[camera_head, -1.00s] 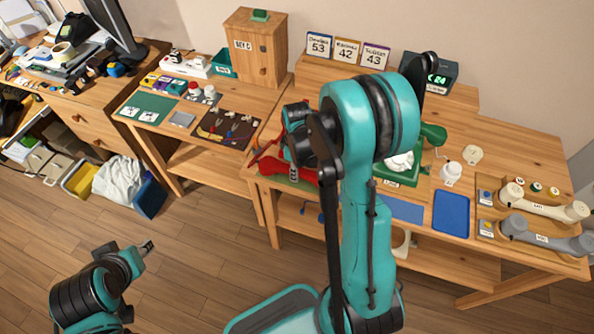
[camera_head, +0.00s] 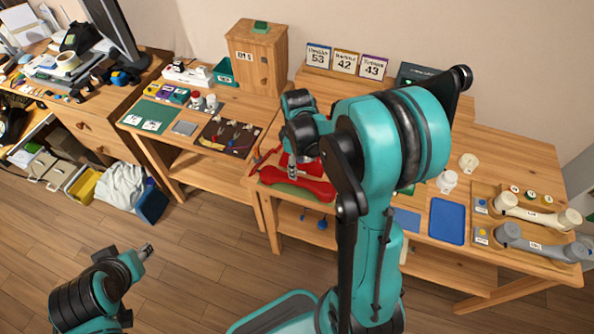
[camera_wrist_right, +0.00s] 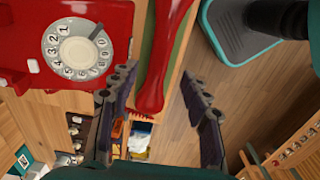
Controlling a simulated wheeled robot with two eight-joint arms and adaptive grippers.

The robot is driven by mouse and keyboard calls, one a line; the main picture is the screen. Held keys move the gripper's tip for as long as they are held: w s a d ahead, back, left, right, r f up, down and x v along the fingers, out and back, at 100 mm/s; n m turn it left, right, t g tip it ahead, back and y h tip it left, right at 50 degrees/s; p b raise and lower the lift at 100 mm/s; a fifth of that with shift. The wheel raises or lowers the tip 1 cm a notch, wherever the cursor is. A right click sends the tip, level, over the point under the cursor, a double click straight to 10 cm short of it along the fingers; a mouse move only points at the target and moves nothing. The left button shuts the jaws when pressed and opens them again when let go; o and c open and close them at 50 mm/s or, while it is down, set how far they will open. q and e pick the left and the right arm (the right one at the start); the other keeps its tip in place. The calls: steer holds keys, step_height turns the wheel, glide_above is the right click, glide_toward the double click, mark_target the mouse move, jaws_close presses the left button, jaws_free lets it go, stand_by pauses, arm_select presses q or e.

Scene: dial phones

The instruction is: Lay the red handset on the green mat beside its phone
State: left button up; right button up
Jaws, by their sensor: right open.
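The red handset (camera_head: 298,184) lies on the green mat (camera_head: 291,192) along the table's front edge, in front of the red phone. In the right wrist view the handset (camera_wrist_right: 158,50) runs lengthwise beside the phone (camera_wrist_right: 82,45) with its white dial, and a strip of the mat (camera_wrist_right: 184,40) shows right of it. My right gripper (camera_wrist_right: 160,98) is open, its fingers on either side of the handset's near end in the picture; I cannot tell any contact. In the head view my right gripper (camera_head: 292,174) is just above the handset. My left gripper (camera_head: 147,250) is far off over the floor, its jaws too small to judge.
My right arm hides part of the table's middle. A blue mat (camera_head: 449,221) and a tray with cream and grey handsets (camera_head: 530,214) are at the right. A side table (camera_head: 187,123) with small items stands left.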

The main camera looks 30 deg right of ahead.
steer(key=s+a+r+m+t, duration=0.7)
steer(key=s+a+r, duration=0.3)
steer(key=r, duration=0.3)
steer(key=shift+s+a+r+m+p, duration=0.3)
steer(key=shift+s+r+m+p, duration=0.1)
steer(key=shift+s+m, duration=0.1)
steer(key=shift+f, duration=0.1)
